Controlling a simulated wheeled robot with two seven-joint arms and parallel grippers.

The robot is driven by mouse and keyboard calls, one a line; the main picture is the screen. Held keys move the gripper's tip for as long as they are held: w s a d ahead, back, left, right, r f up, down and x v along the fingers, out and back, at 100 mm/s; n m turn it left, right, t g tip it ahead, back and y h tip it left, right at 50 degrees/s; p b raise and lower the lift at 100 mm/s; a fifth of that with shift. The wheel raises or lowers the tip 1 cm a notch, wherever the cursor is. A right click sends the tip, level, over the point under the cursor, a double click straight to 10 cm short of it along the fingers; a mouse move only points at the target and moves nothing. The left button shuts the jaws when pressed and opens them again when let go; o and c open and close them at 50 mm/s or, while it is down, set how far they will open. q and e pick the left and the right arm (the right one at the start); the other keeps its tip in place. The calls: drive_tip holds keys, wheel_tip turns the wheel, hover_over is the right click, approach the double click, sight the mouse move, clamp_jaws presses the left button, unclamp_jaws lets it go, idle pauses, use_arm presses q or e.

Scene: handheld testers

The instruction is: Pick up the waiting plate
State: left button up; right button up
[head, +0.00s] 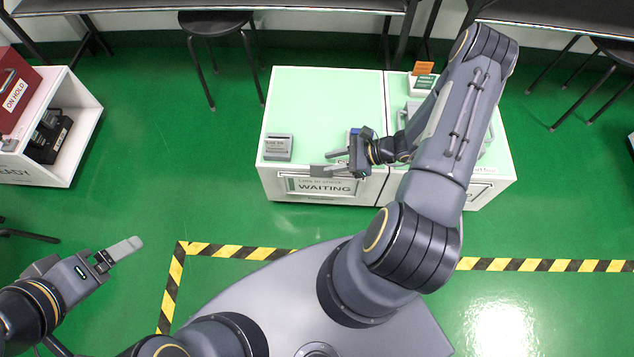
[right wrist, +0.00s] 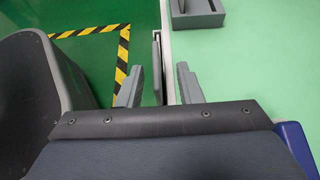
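The waiting plate (head: 325,187) is a white sign with dark letters, upright in a frame on the front of a white cabinet with a pale green top (head: 315,105). My right gripper (head: 328,162) is over the cabinet's front edge, just above the plate. In the right wrist view, its two fingers (right wrist: 158,87) are apart. A thin grey upright piece (right wrist: 157,65), seemingly the plate or its holder edge-on, lies between them beside the cabinet's white edge. Contact does not show. My left gripper (head: 122,251) hangs over the floor at lower left, its finger gap not visible.
A grey block (head: 278,147) stands on the cabinet's left top, also in the right wrist view (right wrist: 196,14). An orange and green sign (head: 424,76) stands at the back. A shelf with a red box (head: 14,88) is at left. Striped tape (head: 215,249) marks open floor.

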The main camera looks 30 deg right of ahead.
sight(316, 176)
drive_tip(key=b+x, duration=0.1)
drive_tip(key=x, duration=0.4)
drive_tip(key=shift+s+f+b, duration=0.15)
drive_tip(key=shift+s+b, duration=0.1)
drive_tip(key=shift+b, duration=0.1)
drive_tip(key=shift+w+a+f, duration=0.15)
drive_tip(key=shift+w+a, duration=0.1)
drive_tip(key=shift+a, duration=0.2)
clamp_jaws()
